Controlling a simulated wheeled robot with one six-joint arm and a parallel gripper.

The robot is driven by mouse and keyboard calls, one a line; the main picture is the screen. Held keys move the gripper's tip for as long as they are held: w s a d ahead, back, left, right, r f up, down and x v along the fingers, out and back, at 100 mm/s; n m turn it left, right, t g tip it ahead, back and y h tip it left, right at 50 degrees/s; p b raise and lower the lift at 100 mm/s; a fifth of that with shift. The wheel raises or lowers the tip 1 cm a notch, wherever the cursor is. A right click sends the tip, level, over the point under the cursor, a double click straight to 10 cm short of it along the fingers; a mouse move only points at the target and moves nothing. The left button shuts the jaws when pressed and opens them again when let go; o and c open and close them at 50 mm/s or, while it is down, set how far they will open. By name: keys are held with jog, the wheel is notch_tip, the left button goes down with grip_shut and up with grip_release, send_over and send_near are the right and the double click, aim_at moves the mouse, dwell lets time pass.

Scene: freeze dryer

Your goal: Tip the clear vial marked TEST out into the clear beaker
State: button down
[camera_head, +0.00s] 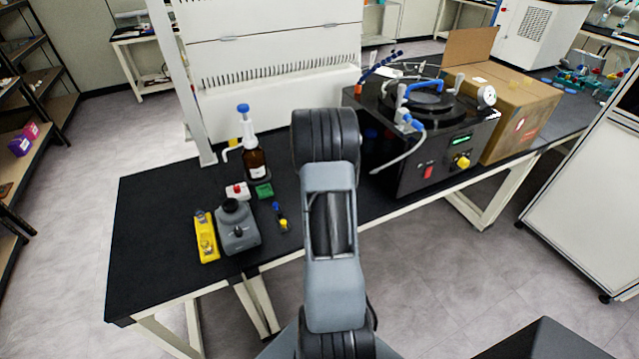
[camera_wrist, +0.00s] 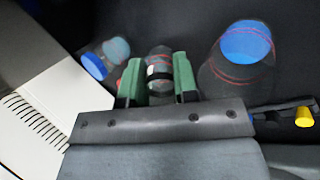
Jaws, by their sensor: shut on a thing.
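My gripper (camera_wrist: 158,84) has green fingers and is shut on a small clear vial (camera_wrist: 158,64) with a red ring and a dark and white band near the fingers. No TEST marking can be read on it. To the right of the vial stands a larger see-through vessel (camera_wrist: 238,82) with red lines and a round blue top; I cannot tell whether it is the clear beaker. The vial is apart from it in the picture. In the head view my own arm hides the gripper, the vial and the vessel.
A small clear container with a blue cap (camera_wrist: 95,66) is left of my gripper. On the black bench (camera_head: 150,220) are a brown dispenser bottle (camera_head: 254,160), a grey mixer (camera_head: 238,228) and a yellow tool (camera_head: 206,238). The freeze dryer (camera_head: 430,135) and a cardboard box (camera_head: 525,105) are right.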

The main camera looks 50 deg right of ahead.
jog(key=shift+w+d+f+y+p, duration=0.1)
jog(key=shift+d+f+y+p, duration=0.6)
jog(key=shift+p, duration=2.95)
jog(key=shift+d+f+y+p, duration=0.25)
jog(key=shift+f+y+p, duration=0.15)
jog(key=shift+p, duration=0.15)
jog(key=shift+d+f, duration=0.2)
jog(key=shift+f, duration=0.1)
jog(key=y, duration=0.1)
jog(key=d+y+b, duration=0.1)
jog(key=d+y, duration=0.1)
jog(key=y, duration=0.1)
jog(key=shift+w+d+f+g, duration=0.2)
jog(key=shift+w+f+g, duration=0.05)
jog(key=shift+g, duration=0.15)
